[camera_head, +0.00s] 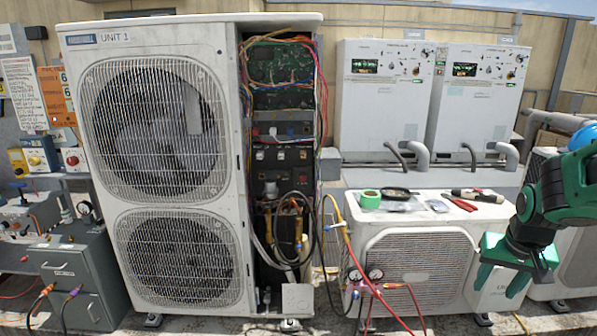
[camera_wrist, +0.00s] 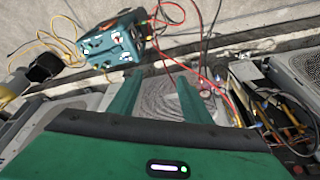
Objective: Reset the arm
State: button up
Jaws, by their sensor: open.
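My gripper (camera_head: 500,280) is at the right of the head view, on the green arm (camera_head: 562,188). It hangs in front of the right end of the low condenser unit. Its two green fingers point down and stand apart with nothing between them. In the wrist view my gripper (camera_wrist: 158,90) shows both fingers spread and empty, with part of the low unit and ground visible past them.
The tall condenser (camera_head: 230,205) marked UNIT 1 stands open, wiring exposed. A teal machine (camera_wrist: 112,45) sits on the ground in the wrist view.

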jog(key=s+a+r+g+y, duration=0.1)
jog(key=s+a, duration=0.1)
jog(key=s, duration=0.9)
jog(key=s+a+r+m+g, duration=0.1)
jog(key=s+r+g, duration=0.1)
jog(key=s, duration=0.9)
jog(key=shift+s+a+y, duration=0.25)
jog(key=shift+a+y, duration=0.15)
jog(key=shift+r, duration=0.1)
jog(key=shift+w+f, duration=0.25)
jog(key=shift+w, duration=0.4)
